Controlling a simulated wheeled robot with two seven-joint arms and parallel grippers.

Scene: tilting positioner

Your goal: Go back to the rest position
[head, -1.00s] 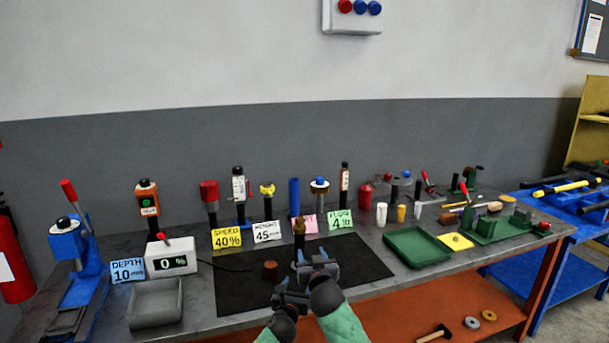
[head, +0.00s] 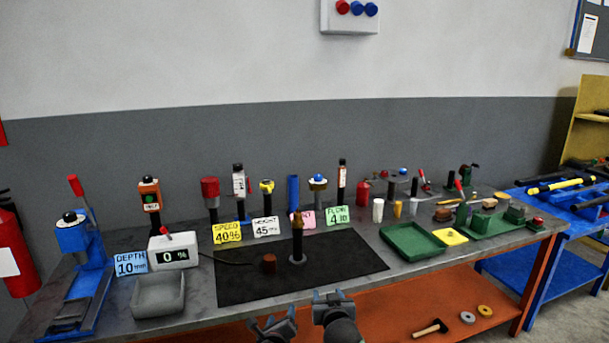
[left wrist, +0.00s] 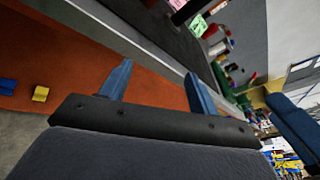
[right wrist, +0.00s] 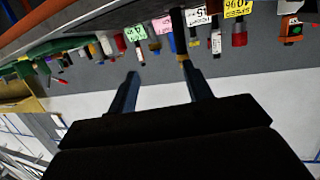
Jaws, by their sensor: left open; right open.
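My left gripper (head: 273,325) is at the bottom middle of the head view, in front of the bench's front edge. It is open and empty; its two blue fingers also show apart in the left wrist view (left wrist: 158,82). My right gripper (head: 328,298) is just to its right, also in front of the bench edge. It is open, with its fingers apart and nothing between them in the right wrist view (right wrist: 163,80). A dark post with a brown tip (head: 297,240) stands upright on the black mat (head: 340,262).
The grey bench (head: 205,288) carries a grey tray (head: 158,297), a display box (head: 174,252), several label cards and a green tray (head: 413,240). A blue press (head: 75,240) stands at the left end. An orange lower shelf (head: 395,317) holds a hammer (head: 428,328).

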